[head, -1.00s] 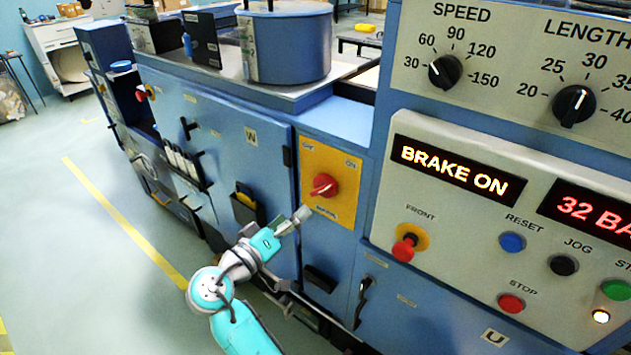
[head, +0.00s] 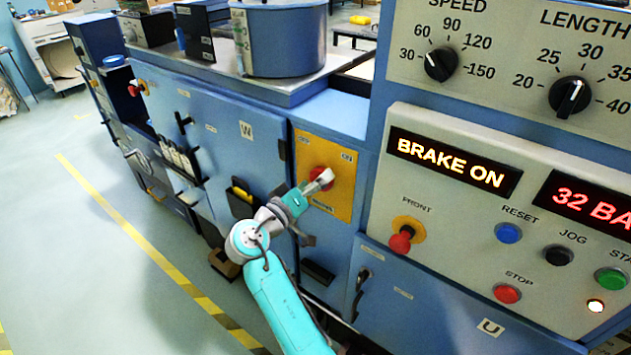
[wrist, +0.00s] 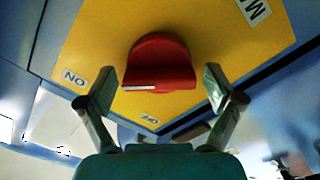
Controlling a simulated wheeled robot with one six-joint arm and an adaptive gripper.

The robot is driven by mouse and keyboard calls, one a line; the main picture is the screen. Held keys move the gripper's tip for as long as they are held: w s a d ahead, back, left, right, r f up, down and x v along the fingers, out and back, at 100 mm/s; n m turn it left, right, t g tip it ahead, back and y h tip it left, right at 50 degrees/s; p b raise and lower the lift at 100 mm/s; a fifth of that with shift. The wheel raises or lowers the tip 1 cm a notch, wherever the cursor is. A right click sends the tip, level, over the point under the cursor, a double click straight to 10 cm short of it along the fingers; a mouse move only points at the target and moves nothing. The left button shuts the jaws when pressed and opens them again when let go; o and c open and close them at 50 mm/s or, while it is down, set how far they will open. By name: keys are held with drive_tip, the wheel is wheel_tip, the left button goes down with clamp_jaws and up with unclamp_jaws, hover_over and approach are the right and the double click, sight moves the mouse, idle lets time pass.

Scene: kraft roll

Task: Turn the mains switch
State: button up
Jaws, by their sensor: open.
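The mains switch (wrist: 160,62) is a red rotary handle on a yellow plate (wrist: 88,38). In the wrist view the open fingers of my gripper (wrist: 158,88) stand on either side of it, with gaps left and right, and I see no contact. A white line marks the handle, and labels on the plate read ON and, less clearly, OFF. In the head view the yellow plate (head: 340,205) is on the blue cabinet, and my gripper (head: 322,180) is in front of the red switch (head: 319,172), hiding part of it.
A control panel (head: 455,215) to the right has a red FRONT stop button (head: 401,240), other buttons and a lit BRAKE ON display (head: 447,162). A blue cabinet door (head: 225,150) is left of the plate. Open floor (head: 80,240) lies left, with a yellow line.

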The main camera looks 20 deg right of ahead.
drive_tip(key=shift+c, duration=0.3)
drive_tip(key=c, duration=1.1)
drive_tip(key=shift+n, duration=0.4)
drive_tip(key=n, duration=0.3)
drive_tip(key=shift+w+f+n, duration=0.1)
drive_tip(key=shift+f+n, duration=0.05)
drive_tip(key=shift+n, duration=0.25)
drive_tip(key=n, duration=0.4)
drive_tip(key=shift+f+n, duration=0.1)
drive_tip(key=shift+n, duration=0.2)
drive_tip(key=n, duration=0.4)
drive_tip(key=shift+f, duration=0.1)
drive_tip(key=n, duration=0.4)
drive_tip(key=shift+f+n, duration=0.1)
drive_tip(key=shift+n, duration=0.2)
